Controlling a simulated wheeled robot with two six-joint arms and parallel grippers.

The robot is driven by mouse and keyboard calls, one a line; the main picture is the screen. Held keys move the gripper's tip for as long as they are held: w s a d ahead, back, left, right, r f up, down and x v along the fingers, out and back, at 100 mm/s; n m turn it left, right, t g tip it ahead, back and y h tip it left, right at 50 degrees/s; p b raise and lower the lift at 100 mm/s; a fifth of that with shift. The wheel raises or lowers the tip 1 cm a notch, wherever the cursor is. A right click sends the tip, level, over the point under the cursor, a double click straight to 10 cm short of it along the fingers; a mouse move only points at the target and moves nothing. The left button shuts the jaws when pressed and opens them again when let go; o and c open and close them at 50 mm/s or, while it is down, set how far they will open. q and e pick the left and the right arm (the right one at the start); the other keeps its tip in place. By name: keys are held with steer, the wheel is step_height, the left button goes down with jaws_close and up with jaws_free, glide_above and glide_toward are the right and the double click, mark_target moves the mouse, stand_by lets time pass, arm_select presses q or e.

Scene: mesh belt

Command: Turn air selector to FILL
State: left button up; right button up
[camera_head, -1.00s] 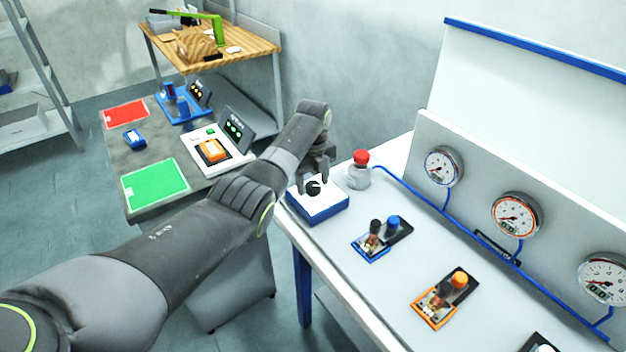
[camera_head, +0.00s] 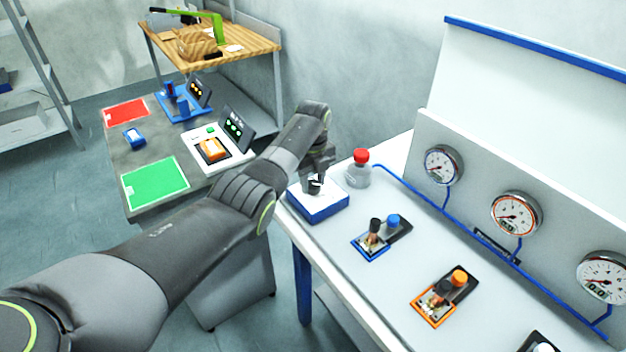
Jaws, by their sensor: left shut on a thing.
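The air selector is a white box with a blue base (camera_head: 318,208) and a dark knob on top, at the far left corner of the white bench. My left gripper (camera_head: 315,183) points down over the box and is shut on the selector knob, which the fingers mostly hide. I cannot read any marking for FILL or the knob's setting. My right gripper is not in view.
A red-capped grey button post (camera_head: 359,168) stands close to the right of the selector. Blue (camera_head: 371,245) and orange (camera_head: 436,309) fixtures sit nearer on the white bench (camera_head: 335,262). Gauges (camera_head: 516,213) line the back panel. A dark table with red and green mats stands left.

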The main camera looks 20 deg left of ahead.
arm_select(q)
steer(key=n+p, duration=0.1)
steer(key=n, duration=0.2)
steer(key=shift+r, duration=0.2)
steer(key=n+p, duration=0.1)
steer(key=n, duration=0.4)
steer(key=shift+p, duration=0.35)
steer(key=n, duration=0.4)
steer(key=shift+n+p, duration=0.3)
steer(key=shift+p, duration=0.1)
steer(key=n, duration=0.4)
steer(key=shift+n, duration=0.4)
steer(key=shift+w, duration=0.1)
steer(key=o, duration=1)
steer(key=shift+f, duration=0.1)
steer(key=shift+p, duration=0.3)
